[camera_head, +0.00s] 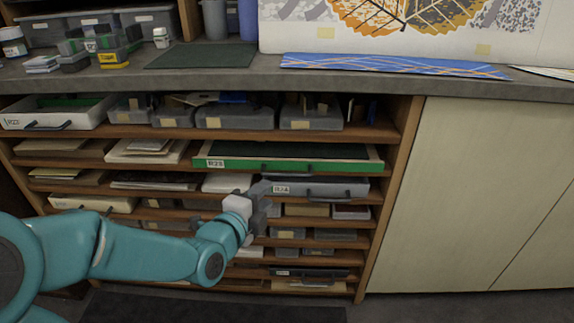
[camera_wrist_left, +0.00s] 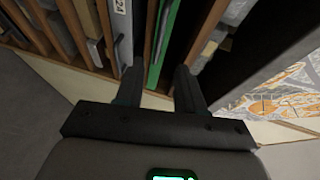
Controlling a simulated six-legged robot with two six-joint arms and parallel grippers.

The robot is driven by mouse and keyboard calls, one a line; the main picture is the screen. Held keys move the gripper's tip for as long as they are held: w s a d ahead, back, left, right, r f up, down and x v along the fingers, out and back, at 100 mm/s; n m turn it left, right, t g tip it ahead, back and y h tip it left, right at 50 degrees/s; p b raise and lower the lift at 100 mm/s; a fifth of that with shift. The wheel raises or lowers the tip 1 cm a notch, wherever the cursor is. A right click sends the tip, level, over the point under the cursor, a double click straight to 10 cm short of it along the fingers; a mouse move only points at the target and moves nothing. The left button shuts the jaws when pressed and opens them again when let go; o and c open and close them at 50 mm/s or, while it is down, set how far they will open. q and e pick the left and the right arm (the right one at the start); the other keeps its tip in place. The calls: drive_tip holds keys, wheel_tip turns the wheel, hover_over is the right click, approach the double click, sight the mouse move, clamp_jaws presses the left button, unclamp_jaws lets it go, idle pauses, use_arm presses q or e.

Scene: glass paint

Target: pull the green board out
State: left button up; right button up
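The green board (camera_head: 345,165) is a wide, flat, drawer-like piece with a green front, a label at its left end and a dark handle. It sits in a shelf slot and its front stands out a little. In the left wrist view its green front (camera_wrist_left: 158,68) shows between my fingertips, with the handle along it. My left gripper (camera_head: 262,190) is just below the board's front in the head view. It is open and empty in the wrist view (camera_wrist_left: 160,82). Whether a finger touches the board cannot be told. My right gripper is not in view.
A grey labelled drawer (camera_head: 325,188) with a handle lies right below the board. Grey bins (camera_head: 235,118) stand on the shelf above. A wooden upright (camera_head: 397,190) bounds the shelves at right, beside a pale cabinet (camera_head: 460,190). The worktop (camera_head: 225,80) overhangs.

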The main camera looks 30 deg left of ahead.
sight(286, 176)
use_arm(q)
drive_tip(key=p+x, duration=0.2)
drive_tip(key=x, duration=1)
drive_tip(key=shift+d+f, duration=0.15)
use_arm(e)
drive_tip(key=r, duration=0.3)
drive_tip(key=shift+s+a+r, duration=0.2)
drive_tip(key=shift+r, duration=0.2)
use_arm(q)
clamp_jaws()
